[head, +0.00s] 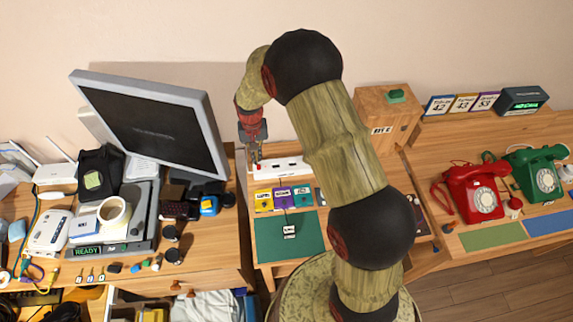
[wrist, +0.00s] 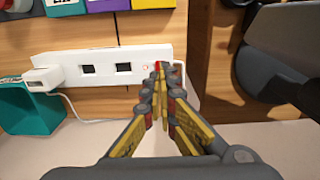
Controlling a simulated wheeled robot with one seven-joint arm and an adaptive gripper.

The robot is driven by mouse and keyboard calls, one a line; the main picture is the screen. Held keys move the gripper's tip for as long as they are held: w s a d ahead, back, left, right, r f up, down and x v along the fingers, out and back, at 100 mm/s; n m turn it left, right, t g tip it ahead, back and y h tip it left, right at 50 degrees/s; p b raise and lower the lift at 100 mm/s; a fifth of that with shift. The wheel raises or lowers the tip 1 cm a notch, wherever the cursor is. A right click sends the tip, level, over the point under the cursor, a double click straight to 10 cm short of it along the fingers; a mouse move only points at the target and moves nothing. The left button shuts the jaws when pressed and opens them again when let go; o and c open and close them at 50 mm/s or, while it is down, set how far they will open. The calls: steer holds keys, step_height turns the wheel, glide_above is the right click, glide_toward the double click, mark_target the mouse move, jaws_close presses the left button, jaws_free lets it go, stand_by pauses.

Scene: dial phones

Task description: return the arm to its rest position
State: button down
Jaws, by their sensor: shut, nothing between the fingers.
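My arm rises from the lower middle of the head view and bends over to the left. My gripper (head: 255,158) points down near the wall, above the left end of a white power strip (head: 285,166). In the wrist view my gripper (wrist: 159,72) has its fingertips together with nothing between them. The tips overlap the right end of the power strip (wrist: 105,68) there, near a small red part. I cannot tell whether they touch it.
A monitor (head: 150,125) stands close to the left of my gripper. A wooden box (head: 386,115) stands to the right, behind my arm. A red phone (head: 476,193) and a green phone (head: 541,176) sit on the right desk. A green mat (head: 275,238) lies below.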

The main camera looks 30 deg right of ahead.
steer(key=shift+r+p, duration=0.35)
steer(key=shift+r, duration=0.4)
steer(key=shift+s, duration=0.15)
steer(key=s+r+n+t+b, duration=0.2)
steer(key=s+r+t, duration=0.3)
steer(key=s+r, duration=2.5)
steer(key=shift+r+n+t, duration=0.3)
steer(key=shift+r+n, duration=0.3)
steer(key=shift+n, duration=0.2)
